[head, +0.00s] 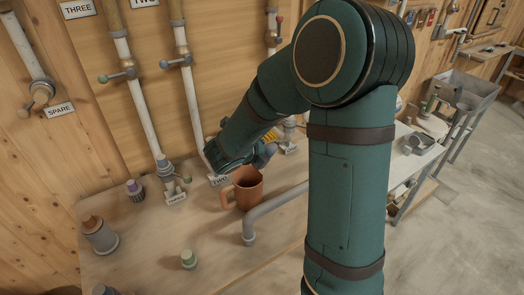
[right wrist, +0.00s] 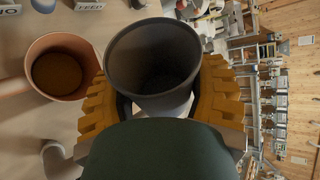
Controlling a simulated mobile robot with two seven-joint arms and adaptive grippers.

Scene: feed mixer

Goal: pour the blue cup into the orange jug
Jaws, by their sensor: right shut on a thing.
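The orange jug (head: 246,196) stands upright on the wooden bench in the head view, its handle to the left. In the right wrist view the jug (right wrist: 40,82) is at the left, apart from my fingers, with something brown at its bottom. My right gripper (right wrist: 160,95) is shut around a cup (right wrist: 122,68) that looks dark grey rather than blue. The cup's mouth faces the camera; its inside is too dark to tell the contents. In the head view my right gripper (head: 271,138) is behind the jug, and the cup is hidden by my arm. My left gripper is not in view.
A grey bent pipe (head: 272,211) stands right of the jug. Valve pipes (head: 146,110) line the wooden wall. A grey bottle-like container (head: 99,235) and a small green-topped item (head: 188,258) stand on the bench. A metal trolley (head: 462,102) is at the right.

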